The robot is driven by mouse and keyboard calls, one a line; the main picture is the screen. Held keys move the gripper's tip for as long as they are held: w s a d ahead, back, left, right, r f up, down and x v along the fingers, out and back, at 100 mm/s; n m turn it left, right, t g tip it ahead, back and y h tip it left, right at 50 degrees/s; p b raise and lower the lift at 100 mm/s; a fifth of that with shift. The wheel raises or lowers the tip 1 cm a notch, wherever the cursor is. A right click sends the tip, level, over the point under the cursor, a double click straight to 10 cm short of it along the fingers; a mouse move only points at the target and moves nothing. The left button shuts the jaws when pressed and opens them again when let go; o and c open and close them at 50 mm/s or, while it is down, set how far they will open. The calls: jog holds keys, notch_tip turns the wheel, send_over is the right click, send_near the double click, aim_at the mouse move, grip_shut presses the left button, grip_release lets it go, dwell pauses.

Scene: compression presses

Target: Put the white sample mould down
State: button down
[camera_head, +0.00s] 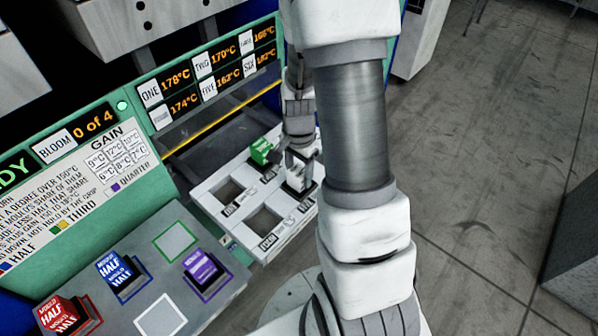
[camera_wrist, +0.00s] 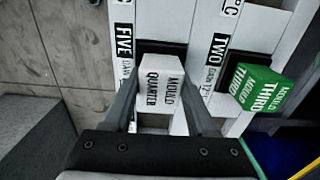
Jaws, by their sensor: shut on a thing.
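The white sample mould (camera_wrist: 160,88), lettered MOULD QUARTER, is between the two fingers of my gripper (camera_wrist: 163,112), which is shut on it. In the head view the white mould (camera_head: 297,180) shows below my gripper (camera_head: 301,158), over the white press tray (camera_head: 222,220). In the wrist view a dark square opening (camera_wrist: 160,47) lies just beyond the mould, between the FIVE and TWO labels. I cannot tell whether the mould's underside touches the tray. A green mould (camera_head: 262,151) lettered THIRD sits at the tray's far side, and in the wrist view (camera_wrist: 262,88) it is right of my gripper.
Two tray openings, upper (camera_head: 230,190) and lower (camera_head: 264,221), are empty. Red (camera_head: 62,314), blue (camera_head: 118,270) and purple (camera_head: 202,266) moulds stand on the console; its green-outlined (camera_head: 174,242) and white-outlined (camera_head: 160,317) squares are bare. A temperature panel (camera_head: 208,75) stands behind the tray.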

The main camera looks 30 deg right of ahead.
jog(key=shift+f, duration=0.15)
jog(key=shift+c, duration=1)
grip_release()
